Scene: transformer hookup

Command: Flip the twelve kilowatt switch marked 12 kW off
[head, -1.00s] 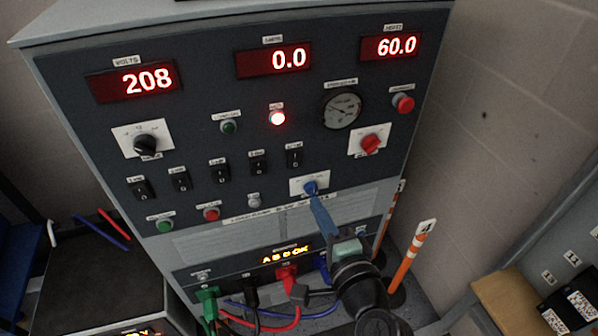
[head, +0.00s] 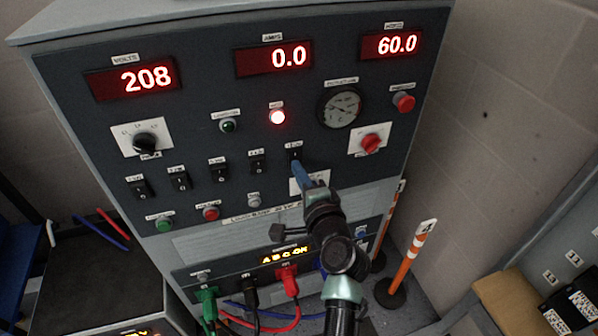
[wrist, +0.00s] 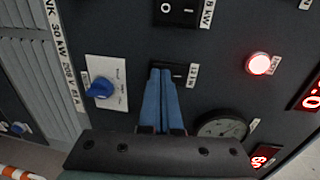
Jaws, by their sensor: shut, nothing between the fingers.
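The black 12 kW rocker switch (head: 294,154) is the rightmost in the row of switches on the dark panel. In the wrist view its top part (wrist: 178,69) shows beside its small white label, and the rest is hidden behind my fingers. My gripper (head: 297,167) has blue fingers, shut together with nothing between them. In the head view the fingertips are at the lower end of the switch; in the wrist view the fingertips (wrist: 161,73) overlap it. I cannot tell whether they touch it.
Another rocker switch (wrist: 177,10) is close by, with more in the row (head: 257,165). A blue knob (wrist: 100,89) on a white plate, a lit red lamp (head: 277,117), a dial gauge (head: 341,107) and a red knob (head: 371,143) surround the spot. Cables are plugged in below.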

